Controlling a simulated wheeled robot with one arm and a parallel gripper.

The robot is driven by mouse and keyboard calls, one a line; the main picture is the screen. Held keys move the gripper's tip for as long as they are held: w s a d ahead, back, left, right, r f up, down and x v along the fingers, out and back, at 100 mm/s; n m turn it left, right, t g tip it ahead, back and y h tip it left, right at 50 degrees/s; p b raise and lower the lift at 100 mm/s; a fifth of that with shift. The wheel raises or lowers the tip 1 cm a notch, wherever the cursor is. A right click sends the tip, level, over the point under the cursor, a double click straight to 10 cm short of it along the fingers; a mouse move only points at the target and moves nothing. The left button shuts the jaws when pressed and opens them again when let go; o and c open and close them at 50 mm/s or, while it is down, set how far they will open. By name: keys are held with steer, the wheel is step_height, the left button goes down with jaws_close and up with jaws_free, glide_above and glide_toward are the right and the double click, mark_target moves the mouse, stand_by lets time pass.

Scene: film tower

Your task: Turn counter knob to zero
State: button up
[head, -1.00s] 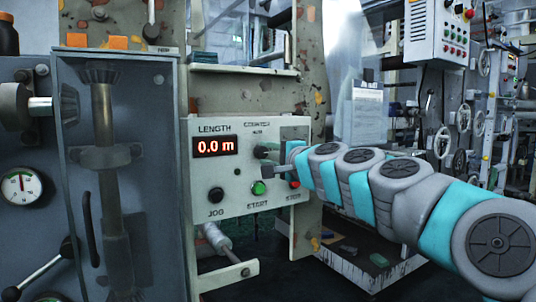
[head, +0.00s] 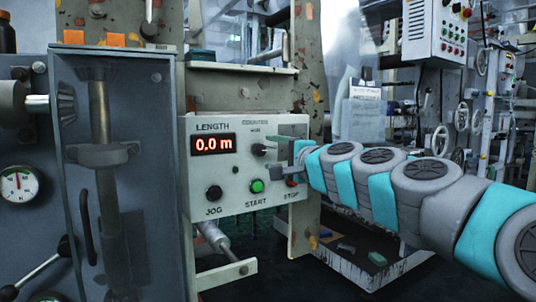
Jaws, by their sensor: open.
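The counter knob (head: 259,150) is a small dark knob under the COUNTER label on the pale control panel (head: 232,178). Its pointer direction is too small to tell. The red LENGTH display (head: 213,144) on the panel reads 0.0 m. My gripper (head: 281,162) is at the panel's right side, just right of the knob and apart from it in the picture. Its jaws are open and nothing shows between them. My arm reaches in from the right and hides part of the panel's right edge.
Below are the black JOG button (head: 214,193), the green START button (head: 257,186) and the STOP label at lower right, partly near my gripper. A clear-fronted housing with a shaft (head: 103,160) stands left. A metal bar (head: 225,277) juts out below the panel.

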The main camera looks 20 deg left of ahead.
steer(key=v, duration=0.4)
steer(key=shift+s+d, duration=0.1)
steer(key=shift+s, duration=0.1)
steer(key=s+d+f+n+g+h, duration=0.4)
steer(key=s+f, duration=0.4)
steer(key=f, duration=0.4)
steer(key=s+d+f+n+g+h, duration=0.25)
steer(key=s+d+f+n, duration=0.2)
steer(key=s+f, duration=0.55)
steer(key=s+d+f+g+h, duration=0.3)
steer(key=s+d+f, duration=0.6)
steer(key=d, duration=0.3)
steer(key=s+d+f+g+h, duration=0.4)
steer(key=s+d+f, duration=0.5)
steer(key=s+d, duration=0.2)
steer(key=shift+s+d+f+p, duration=0.15)
steer(key=shift+d+f+p, duration=0.2)
steer(key=shift+d+p, duration=0.05)
